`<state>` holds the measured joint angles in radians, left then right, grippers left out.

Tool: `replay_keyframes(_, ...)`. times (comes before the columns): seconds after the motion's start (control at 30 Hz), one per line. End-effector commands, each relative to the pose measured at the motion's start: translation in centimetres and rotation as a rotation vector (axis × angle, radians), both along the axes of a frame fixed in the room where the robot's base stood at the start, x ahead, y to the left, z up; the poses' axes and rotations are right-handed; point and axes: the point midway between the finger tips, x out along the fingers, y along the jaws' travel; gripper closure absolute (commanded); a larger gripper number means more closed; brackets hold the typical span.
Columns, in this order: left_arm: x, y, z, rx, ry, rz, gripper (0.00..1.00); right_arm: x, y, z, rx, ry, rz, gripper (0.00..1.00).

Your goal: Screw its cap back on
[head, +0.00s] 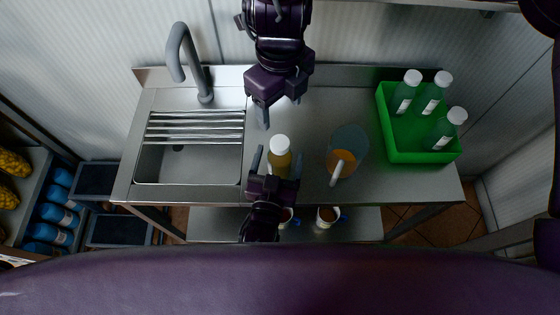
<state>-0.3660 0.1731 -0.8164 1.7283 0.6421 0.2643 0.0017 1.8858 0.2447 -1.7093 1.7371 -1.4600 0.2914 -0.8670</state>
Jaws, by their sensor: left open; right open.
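A bottle with yellowish contents (279,163) stands upright on the steel counter, right of the sink. A white cap (280,144) sits on its top; I cannot tell whether it is screwed tight. My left gripper (277,163) is open, with its fingers on either side of the bottle; I cannot tell whether they touch it. The gripper hides the lower part of the bottle.
A clear bluish jug (350,140) with orange contents stands right of the bottle. A green crate (424,157) with three white-capped bottles is at the right. The sink (190,165) with a slatted rack (194,126) and grey tap (188,55) is at the left. Cups sit on the lower shelf.

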Motion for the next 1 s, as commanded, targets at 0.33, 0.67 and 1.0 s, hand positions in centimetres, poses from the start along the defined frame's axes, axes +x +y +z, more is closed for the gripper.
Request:
replay_keyframes(0.33,-4.5,0.9,-0.1,0.000,0.001,-0.001,0.22,0.0,0.0,-1.4,0.000,0.000,0.000,0.37)
replay_keyframes(0.67,-4.7,0.9,0.0,0.001,0.001,0.000,0.22,0.0,0.0,-1.4,0.000,0.000,0.000,0.37)
replay_keyframes(1.0,-4.7,0.9,0.0,0.001,0.001,-0.001,0.22,0.0,0.0,-1.4,0.000,0.000,0.000,0.37)
